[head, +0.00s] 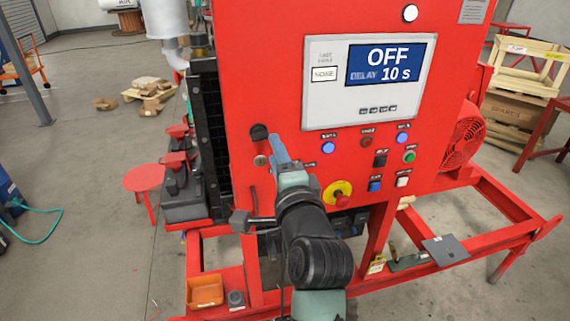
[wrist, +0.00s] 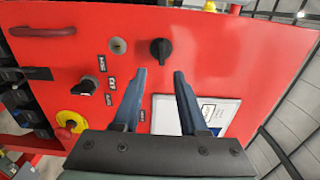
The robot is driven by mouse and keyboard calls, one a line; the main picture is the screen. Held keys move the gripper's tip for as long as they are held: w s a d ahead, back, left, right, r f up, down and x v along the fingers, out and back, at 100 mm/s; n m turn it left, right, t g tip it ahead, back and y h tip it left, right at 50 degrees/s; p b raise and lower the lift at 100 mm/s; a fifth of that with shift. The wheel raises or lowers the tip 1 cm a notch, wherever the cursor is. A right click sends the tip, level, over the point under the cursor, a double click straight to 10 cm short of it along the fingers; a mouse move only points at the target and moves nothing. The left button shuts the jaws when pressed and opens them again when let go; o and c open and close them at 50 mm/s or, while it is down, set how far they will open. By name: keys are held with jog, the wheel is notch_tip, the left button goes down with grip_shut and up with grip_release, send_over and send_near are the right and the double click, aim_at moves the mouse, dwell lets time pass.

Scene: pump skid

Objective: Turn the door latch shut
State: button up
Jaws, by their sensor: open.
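The door latch, a black round turn knob (wrist: 161,49), is on the red cabinet door (wrist: 230,50) and lies just beyond my fingertips in the wrist view. In the head view the latch (head: 259,132) is near the door's left edge, partly beside my blue finger. My gripper (wrist: 160,74) is open and empty, its two blue fingers spread to either side of the line to the knob. The gripper (head: 273,141) also shows in the head view, close to the knob. I cannot tell whether the fingers touch it. The knob's turn angle is hard to read.
A round keylock (wrist: 118,45) is beside the knob. A display panel (head: 368,80) reads OFF, with several buttons below it. A yellow and red emergency stop (head: 338,194) is close to my arm. An orange bin (head: 205,291) sits on the frame below.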

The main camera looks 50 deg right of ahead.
jog(key=b+v, duration=0.2)
jog(key=v, duration=0.5)
jog(key=shift+s+a, duration=0.25)
jog(key=shift+a, duration=0.05)
